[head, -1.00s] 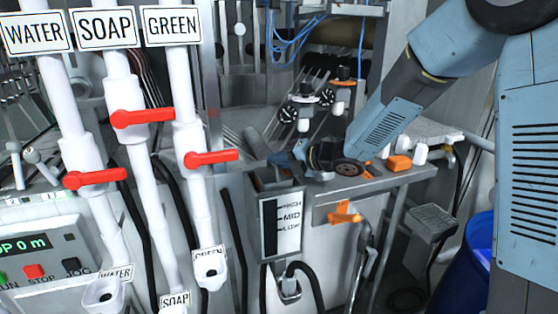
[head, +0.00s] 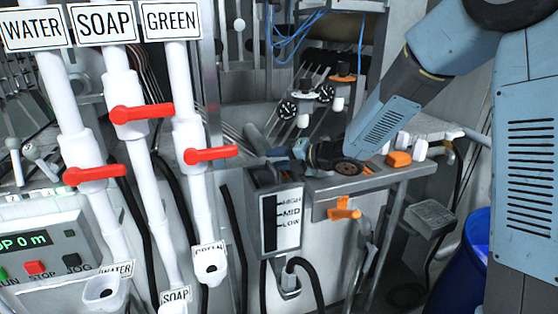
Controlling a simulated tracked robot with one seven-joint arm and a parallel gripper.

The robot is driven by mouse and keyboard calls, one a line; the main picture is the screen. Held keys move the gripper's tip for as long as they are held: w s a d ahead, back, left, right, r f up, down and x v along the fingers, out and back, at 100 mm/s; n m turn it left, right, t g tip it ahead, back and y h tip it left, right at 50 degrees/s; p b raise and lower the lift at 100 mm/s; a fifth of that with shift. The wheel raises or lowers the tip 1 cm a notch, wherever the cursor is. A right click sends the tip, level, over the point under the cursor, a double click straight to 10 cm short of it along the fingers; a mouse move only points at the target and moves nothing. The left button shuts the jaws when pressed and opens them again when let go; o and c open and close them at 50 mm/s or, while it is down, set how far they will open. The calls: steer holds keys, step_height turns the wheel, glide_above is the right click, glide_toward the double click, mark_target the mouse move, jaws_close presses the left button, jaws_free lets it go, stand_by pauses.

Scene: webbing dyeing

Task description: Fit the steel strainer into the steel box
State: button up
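The steel box (head: 262,190), narrow and open at the top, stands at the left end of the steel bench in the head view, with a HIGH, MID, LOW gauge on its front. My gripper (head: 278,156) is low at the box's top, pointing left. Its fingers are small and partly hidden, so I cannot tell whether they are open or shut. A grey rod-like piece (head: 254,136) shows just beyond the box. I cannot tell whether it is part of the steel strainer. The strainer cannot be made out clearly.
White pipes with red valve handles (head: 211,155) stand at the left front. Orange and white parts (head: 398,159) lie on the bench right of my wrist. An orange tap (head: 343,209) is on the bench front. A blue drum (head: 474,262) stands at right.

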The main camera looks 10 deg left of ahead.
steer(key=v, duration=0.8)
steer(key=r+v, duration=0.1)
steer(key=v, duration=0.3)
steer(key=d+r+m+t+h, duration=0.4)
steer(key=d+m+h, duration=0.2)
steer(key=d+m, duration=0.45)
steer(key=d+r+m+t+h, duration=0.4)
steer(key=d+r+m+h, duration=0.15)
steer(key=d+m, duration=0.45)
steer(key=s+d+m+g+h, duration=0.2)
steer(key=s+d+m+h, duration=0.1)
steer(key=s+d+m, duration=0.5)
steer(key=s+f+m+g, duration=0.1)
steer(key=s+m+g, duration=0.1)
steer(key=s+m, duration=0.2)
steer(key=s+f+m+g, duration=0.2)
steer(key=s+m, duration=0.1)
steer(key=s, duration=0.8)
steer(key=shift+f+m+g+y, duration=0.3)
steer(key=shift+m+g+y, duration=0.05)
steer(key=shift+g+y, duration=0.1)
steer(key=shift+a, duration=0.1)
